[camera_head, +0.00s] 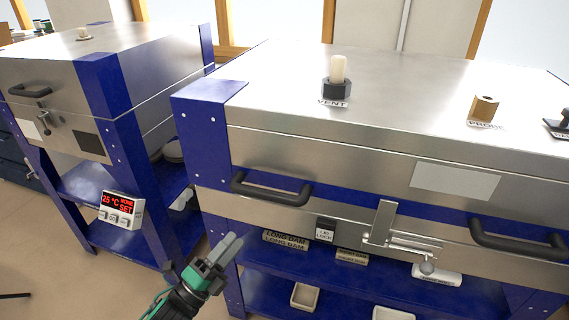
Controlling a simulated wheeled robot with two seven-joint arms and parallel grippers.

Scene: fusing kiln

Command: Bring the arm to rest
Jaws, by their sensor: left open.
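My left gripper (222,255) shows at the lower middle, in front of the kiln's blue left leg. It holds nothing that I can see, and its grey fingers point up and right. It is below the left black handle (271,190) of the large steel kiln (330,165) and appears apart from it. The kiln's lid is down. My right gripper is out of view.
A vent plug (338,75) and a probe fitting (484,108) stand on the lid. A latch (385,222) is on the front. Trays sit on the blue shelf below. A second kiln (95,65) with a red-digit controller (120,208) stands left. Floor shows at lower left.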

